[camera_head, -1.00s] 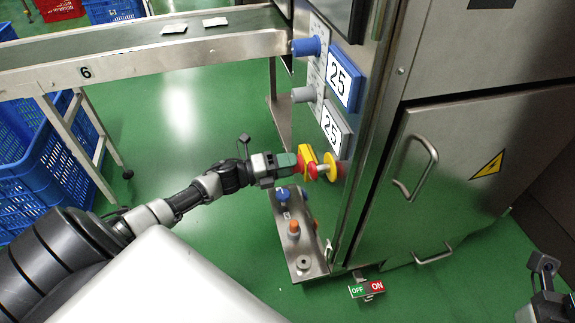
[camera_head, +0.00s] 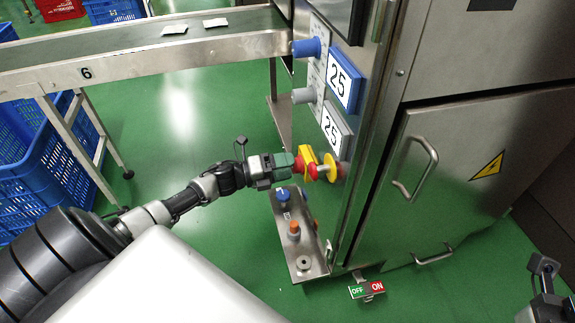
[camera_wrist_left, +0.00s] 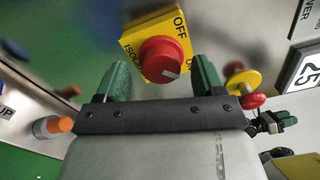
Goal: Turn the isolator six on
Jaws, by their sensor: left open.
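The isolator is a red round knob (camera_wrist_left: 163,60) on a yellow plate (camera_wrist_left: 140,28) lettered OFF, ON and partly ISOLATOR. A white mark on the knob points to the lower right in the left wrist view. In the head view its yellow plate (camera_head: 306,154) shows on the steel machine's side, partly hidden by my gripper. My left gripper (camera_wrist_left: 162,76) is open, with one green finger on each side of the knob. I cannot tell whether the fingers touch it. In the head view, my left gripper (camera_head: 295,166) points right, towards the knob. My right gripper (camera_head: 545,268) is at the lower right edge, its jaws unclear.
A yellow disc with a red button (camera_head: 327,172) sits close beside the isolator. A low steel ledge with buttons (camera_head: 293,232) is below. A conveyor marked 6 (camera_head: 140,63) crosses behind.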

